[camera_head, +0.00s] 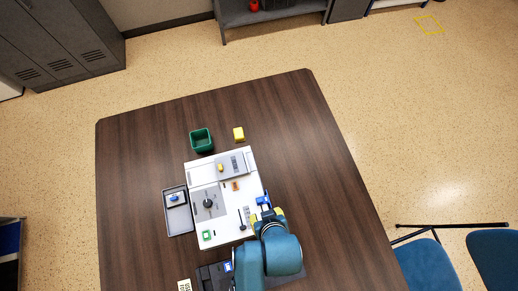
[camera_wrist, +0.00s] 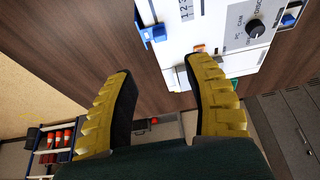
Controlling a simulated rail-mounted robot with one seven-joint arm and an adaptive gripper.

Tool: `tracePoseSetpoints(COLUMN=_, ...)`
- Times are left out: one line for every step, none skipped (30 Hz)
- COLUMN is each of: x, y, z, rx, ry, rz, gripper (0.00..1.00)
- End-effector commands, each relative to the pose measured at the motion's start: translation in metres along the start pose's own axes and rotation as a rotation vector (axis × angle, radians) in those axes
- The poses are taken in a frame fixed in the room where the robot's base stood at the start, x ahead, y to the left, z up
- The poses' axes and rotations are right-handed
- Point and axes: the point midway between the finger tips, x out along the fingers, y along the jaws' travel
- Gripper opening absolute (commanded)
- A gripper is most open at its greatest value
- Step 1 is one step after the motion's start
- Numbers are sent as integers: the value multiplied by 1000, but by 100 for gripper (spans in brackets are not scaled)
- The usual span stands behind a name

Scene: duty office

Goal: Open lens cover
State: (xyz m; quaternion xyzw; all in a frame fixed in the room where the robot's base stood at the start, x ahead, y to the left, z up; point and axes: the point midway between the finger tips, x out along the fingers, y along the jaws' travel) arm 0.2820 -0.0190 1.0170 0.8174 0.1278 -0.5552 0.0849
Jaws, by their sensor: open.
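A white panel (camera_head: 226,184) lies on the table, and part of it shows in the wrist view (camera_wrist: 208,22). A grey plate (camera_head: 234,165) with a yellow tab (camera_head: 221,168) lies near its far edge; I cannot tell whether this is the lens cover. The panel also carries a black dial (camera_head: 208,203), seen in the wrist view (camera_wrist: 256,29), and a blue part (camera_head: 263,201) at its right edge. My gripper (camera_wrist: 160,70) is open and empty, with yellow fingers. It is by the panel's near right corner; my arm hides some of that area.
A grey tray (camera_head: 167,213) with a blue item stands left of the panel. A green bin (camera_head: 201,139) and a yellow block (camera_head: 239,134) stand beyond it. The table's right side is clear. Blue chairs (camera_head: 427,265) stand at the lower right.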

Motion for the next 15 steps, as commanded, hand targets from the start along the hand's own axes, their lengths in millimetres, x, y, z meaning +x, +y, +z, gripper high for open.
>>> tracePoseSetpoints(x=3, y=1, z=-4, rx=-1, ry=9, rz=2, gripper=52)
tracePoseSetpoints(x=6, y=1, z=-4, rx=-1, ry=9, rz=2, gripper=52)
tracePoseSetpoints(x=11, y=1, z=-4, rx=-1, ry=9, rz=2, gripper=52)
tracePoseSetpoints(x=16, y=1, z=-4, rx=-1, ry=8, rz=1, gripper=52)
tracePoseSetpoints(x=22, y=1, z=-4, rx=-1, ry=9, rz=2, gripper=52)
tracePoseSetpoints(x=32, y=1, z=-4, rx=-1, ry=7, rz=1, gripper=52)
tracePoseSetpoints(x=39, y=1, z=-5, rx=-1, ry=9, rz=1, gripper=52)
tracePoseSetpoints(x=46, y=1, z=-4, rx=-1, ry=8, rz=1, gripper=52)
tracePoseSetpoints(x=56, y=1, z=-5, rx=-1, ry=8, rz=1, gripper=52)
tracePoseSetpoints(x=64, y=1, z=-5, rx=-1, ry=9, rz=1, gripper=52)
tracePoseSetpoints(x=71, y=1, z=-6, rx=-2, ry=10, rz=2, gripper=52)
tracePoseSetpoints(x=81, y=1, z=-5, rx=-2, ry=9, rz=2, gripper=52)
tracePoseSetpoints(x=88, y=1, z=-5, rx=-2, ry=9, rz=2, gripper=52)
tracePoseSetpoints(x=95, y=1, z=-6, rx=-1, ry=10, rz=2, gripper=52)
tracePoseSetpoints(x=105, y=1, z=-5, rx=-1, ry=9, rz=2, gripper=52)
